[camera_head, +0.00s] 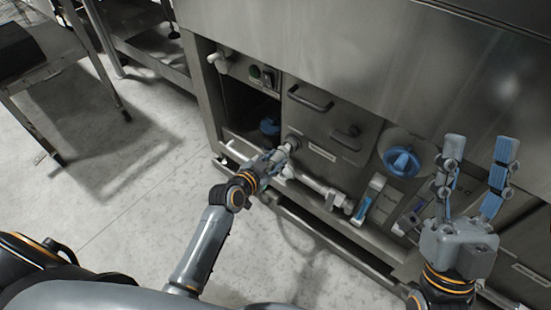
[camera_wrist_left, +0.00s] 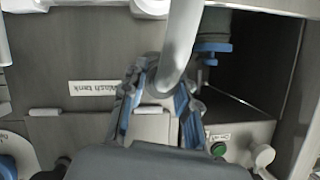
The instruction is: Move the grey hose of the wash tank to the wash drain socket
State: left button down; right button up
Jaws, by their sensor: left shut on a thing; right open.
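In the head view my left gripper (camera_head: 268,162) is at the front of the steel washer, just left of a round grey pipe end (camera_head: 292,142) on the panel. In the left wrist view its two blue-padded fingers (camera_wrist_left: 160,100) are shut on the grey hose (camera_wrist_left: 181,40), which rises between them as a thick curved tube. My right gripper (camera_head: 478,165) is open and empty, fingers up, in front of the washer's right side. I cannot tell which fitting is the wash drain socket.
A blue round knob (camera_head: 402,161) and a blue-handled fitting (camera_head: 368,198) are on the washer's front. A light pipe (camera_head: 322,188) runs low along it. A dark open bay (camera_head: 245,98) is at left. A steel table (camera_head: 50,62) stands at upper left. The floor (camera_head: 120,190) between is clear.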

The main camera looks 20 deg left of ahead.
pick_arm(q)
jog(key=shift+s+a+p, duration=0.3)
jog(key=shift+s, duration=0.5)
jog(key=shift+s+a, duration=0.2)
jog(key=shift+s, duration=0.4)
jog(key=shift+s+a, duration=0.1)
jog(key=shift+s, duration=0.1)
pick_arm(e)
jog(key=shift+w+a+f+g+h, duration=0.15)
jog(key=shift+w+f+g+h, duration=0.2)
jog(key=shift+w+f+g, duration=0.45)
jog(key=shift+w+a+f+g+h, duration=0.1)
jog(key=shift+w+f+g+h, duration=0.25)
jog(key=shift+w+f+g, duration=0.45)
jog(key=shift+w, duration=0.25)
